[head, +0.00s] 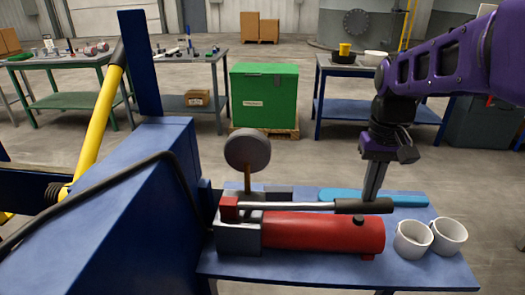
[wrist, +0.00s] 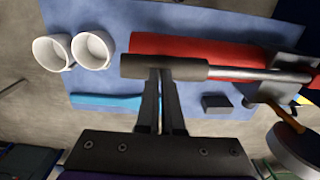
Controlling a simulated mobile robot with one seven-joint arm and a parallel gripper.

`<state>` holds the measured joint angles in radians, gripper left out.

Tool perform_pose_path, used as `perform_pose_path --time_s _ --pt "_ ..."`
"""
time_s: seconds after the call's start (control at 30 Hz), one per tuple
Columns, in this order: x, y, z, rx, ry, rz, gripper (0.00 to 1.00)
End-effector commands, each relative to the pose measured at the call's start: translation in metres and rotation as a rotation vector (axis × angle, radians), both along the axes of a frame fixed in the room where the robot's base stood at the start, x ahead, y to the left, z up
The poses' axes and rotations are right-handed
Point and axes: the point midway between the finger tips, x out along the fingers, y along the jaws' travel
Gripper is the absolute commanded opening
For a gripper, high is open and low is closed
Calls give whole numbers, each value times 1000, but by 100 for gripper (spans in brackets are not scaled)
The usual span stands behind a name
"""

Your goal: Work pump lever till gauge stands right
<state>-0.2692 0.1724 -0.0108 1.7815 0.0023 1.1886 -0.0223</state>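The pump has a red cylinder (head: 320,232) lying on the blue bench. Its lever (head: 295,206) lies nearly level above the cylinder, with a black grip (head: 362,206) at the right end. In the wrist view the black grip (wrist: 165,67) runs across the picture at the fingertips. My gripper (head: 373,194) points down at the grip from behind; its fingers (wrist: 160,72) are close together and hold nothing visible. I cannot tell whether the tips touch the grip. The round gauge (head: 247,150) stands on a brown stem; its dial reading does not show.
Two white mugs (head: 412,240) stand right of the cylinder. A light-blue long object (head: 410,198) lies behind the lever. The blue press frame (head: 120,200) with a black hose fills the left. A green crate (head: 264,96) and worktables stand farther back.

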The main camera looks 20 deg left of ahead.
Motion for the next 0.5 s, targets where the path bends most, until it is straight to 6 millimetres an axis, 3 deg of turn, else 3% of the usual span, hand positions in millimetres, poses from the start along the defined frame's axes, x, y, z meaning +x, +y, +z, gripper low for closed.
perform_pose_path --time_s 0.5 --pt "-3 13 92 1 -2 1 0"
